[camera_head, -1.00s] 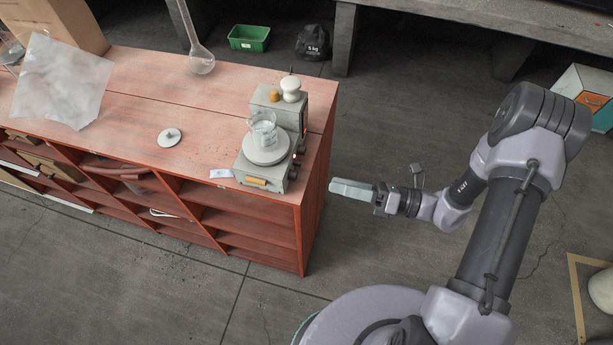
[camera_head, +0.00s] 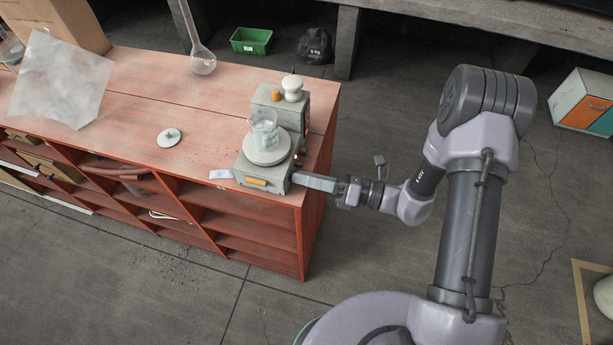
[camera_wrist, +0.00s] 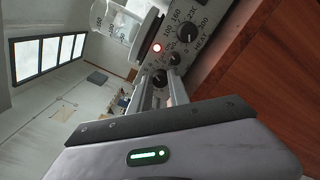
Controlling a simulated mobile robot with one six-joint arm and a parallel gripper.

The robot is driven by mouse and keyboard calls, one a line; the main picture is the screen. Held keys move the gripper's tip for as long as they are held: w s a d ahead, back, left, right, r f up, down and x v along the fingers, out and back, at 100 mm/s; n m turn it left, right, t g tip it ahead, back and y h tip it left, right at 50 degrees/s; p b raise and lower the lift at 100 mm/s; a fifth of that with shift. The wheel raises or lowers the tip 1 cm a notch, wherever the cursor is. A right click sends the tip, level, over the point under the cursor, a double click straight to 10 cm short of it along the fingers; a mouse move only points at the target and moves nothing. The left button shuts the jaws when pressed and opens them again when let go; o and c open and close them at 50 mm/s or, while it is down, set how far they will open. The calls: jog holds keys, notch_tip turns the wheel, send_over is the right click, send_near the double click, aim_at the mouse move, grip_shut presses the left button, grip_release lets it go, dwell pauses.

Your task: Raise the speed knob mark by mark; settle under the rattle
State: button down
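The stirring hotplate (camera_head: 261,174) stands at the right end of the red wooden bench, with a glass beaker (camera_head: 264,127) of clear liquid on its round plate. In the wrist view its panel shows a large black knob (camera_wrist: 187,32) by the word HEAT, a smaller dark knob (camera_wrist: 175,58), a lit red lamp (camera_wrist: 157,47) and another dark knob (camera_wrist: 160,77) at my fingertips. I cannot read a speed label. My gripper (camera_head: 304,178) is at the panel's right side; it also shows in the wrist view (camera_wrist: 164,84). Its fingers look parted around the lower knob; contact is unclear.
A grey box (camera_head: 279,99) with a white knob on top stands behind the hotplate. A small white card (camera_head: 221,174) and a round lid (camera_head: 168,137) lie left of it. A long-necked flask (camera_head: 203,62) is at the back.

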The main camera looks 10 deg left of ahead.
jog(key=shift+r+m+p, duration=0.3)
jog(key=shift+m+p, duration=0.6)
jog(key=shift+p, duration=0.15)
jog(key=shift+m+p, duration=0.5)
jog(key=shift+m, duration=0.3)
jog(key=shift+f+m, duration=0.35)
jog(key=shift+m, duration=0.55)
jog(key=c, duration=1.2)
grip_release()
jog(key=shift+c, duration=0.2)
jog(key=shift+d, duration=0.1)
